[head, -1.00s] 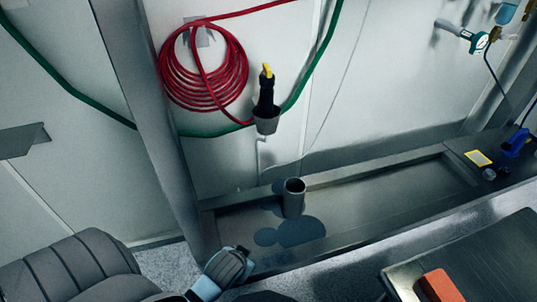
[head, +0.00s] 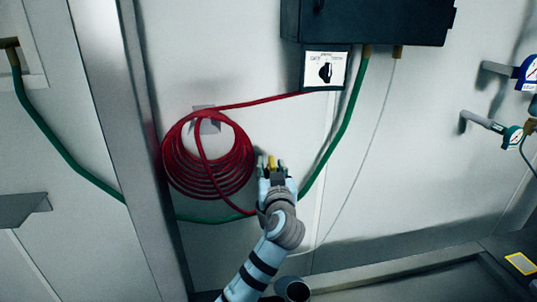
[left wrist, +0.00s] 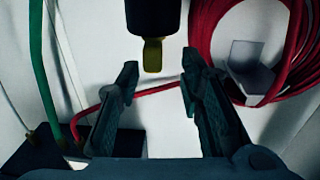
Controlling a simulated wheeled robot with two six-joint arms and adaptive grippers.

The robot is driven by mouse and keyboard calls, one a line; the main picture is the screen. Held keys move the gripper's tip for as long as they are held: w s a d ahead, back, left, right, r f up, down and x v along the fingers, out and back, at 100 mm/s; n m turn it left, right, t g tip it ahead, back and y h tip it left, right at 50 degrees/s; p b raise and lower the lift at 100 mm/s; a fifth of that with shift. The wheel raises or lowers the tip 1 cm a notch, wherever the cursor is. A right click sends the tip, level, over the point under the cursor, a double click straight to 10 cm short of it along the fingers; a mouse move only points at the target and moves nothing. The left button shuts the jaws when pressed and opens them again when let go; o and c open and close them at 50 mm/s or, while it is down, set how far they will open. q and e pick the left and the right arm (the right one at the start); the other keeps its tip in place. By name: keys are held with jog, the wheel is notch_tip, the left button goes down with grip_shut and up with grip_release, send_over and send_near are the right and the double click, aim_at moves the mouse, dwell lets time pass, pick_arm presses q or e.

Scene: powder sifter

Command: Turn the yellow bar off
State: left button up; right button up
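The yellow bar (left wrist: 153,55) shows in the left wrist view as a short yellow tab on the end of a black cylinder (left wrist: 153,15). It sits ahead of and between the two fingers of my left gripper (left wrist: 157,75), which is open. The fingers do not touch it. In the head view the yellow bar (head: 271,161) shows between the fingertips of my left gripper (head: 271,163); the black body is hidden behind the hand. My right gripper is not in view.
A coiled red hose (head: 208,160) hangs on the wall just left of my left gripper. A green hose (head: 350,120) runs to its right. A dark box (head: 370,22) with a dial panel (head: 325,70) is above.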

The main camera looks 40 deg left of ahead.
aim_at(271, 156)
pick_arm(q)
jog(key=x, duration=0.7)
jog(key=shift+w+d+f, duration=0.3)
jog(key=shift+w, duration=0.1)
jog(key=shift+a, duration=0.25)
jog(key=shift+a+r, duration=0.1)
grip_shut()
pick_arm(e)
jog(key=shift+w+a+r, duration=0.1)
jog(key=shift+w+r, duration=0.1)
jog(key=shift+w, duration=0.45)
